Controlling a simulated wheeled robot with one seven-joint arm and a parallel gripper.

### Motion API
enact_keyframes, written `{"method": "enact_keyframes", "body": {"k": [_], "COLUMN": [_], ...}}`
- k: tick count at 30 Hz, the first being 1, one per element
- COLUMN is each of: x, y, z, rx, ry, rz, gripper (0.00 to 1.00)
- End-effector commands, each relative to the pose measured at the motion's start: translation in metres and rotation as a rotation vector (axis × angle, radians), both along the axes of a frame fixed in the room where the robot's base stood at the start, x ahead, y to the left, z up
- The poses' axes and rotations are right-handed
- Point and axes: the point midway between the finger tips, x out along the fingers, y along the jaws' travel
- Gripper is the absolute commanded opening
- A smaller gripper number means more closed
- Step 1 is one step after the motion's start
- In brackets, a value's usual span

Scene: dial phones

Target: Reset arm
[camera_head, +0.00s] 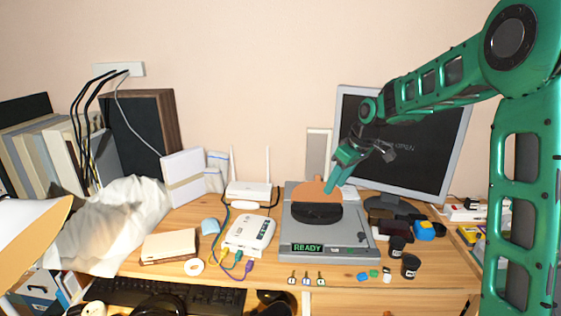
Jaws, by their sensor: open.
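My green arm comes in from the right and reaches across the monitor. My gripper (331,186) points down and left, its tip at the orange-brown top of a round dark object (316,213). That object sits on a grey flat device (293,240) with a lit "READY" display on its front. The fingers are small here, and I cannot tell whether the tip touches the brown part. No held object shows in the gripper.
A monitor (430,150) stands behind my arm. A white router (249,190) and a white phone-like box (250,235) are left of the grey device. Small black jars (410,266) and a blue item (424,230) lie to the right. Cables and a keyboard (165,293) are at front left.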

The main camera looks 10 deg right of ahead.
Motion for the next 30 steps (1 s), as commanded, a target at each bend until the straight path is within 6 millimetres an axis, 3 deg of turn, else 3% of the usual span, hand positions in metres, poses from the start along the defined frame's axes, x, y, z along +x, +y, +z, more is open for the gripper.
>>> {"method": "enact_keyframes", "body": {"k": [5,9,15,24,27,30], "x": [-0.053,-0.118,-0.219,-0.367,-0.402,-0.423], "y": [-0.038,-0.077,-0.117,-0.141,-0.141,-0.138], "z": [0.011,0.017,0.016,-0.005,-0.013,-0.019], "rx": [-0.027,-0.046,-0.056,-0.033,-0.023,-0.016], "ry": [0.053,0.117,0.209,0.343,0.377,0.4], "rz": [-0.154,-0.342,-0.609,-0.986,-1.072,-1.127], "gripper": [0.42,0.42,0.42,0.42,0.42,0.42]}}
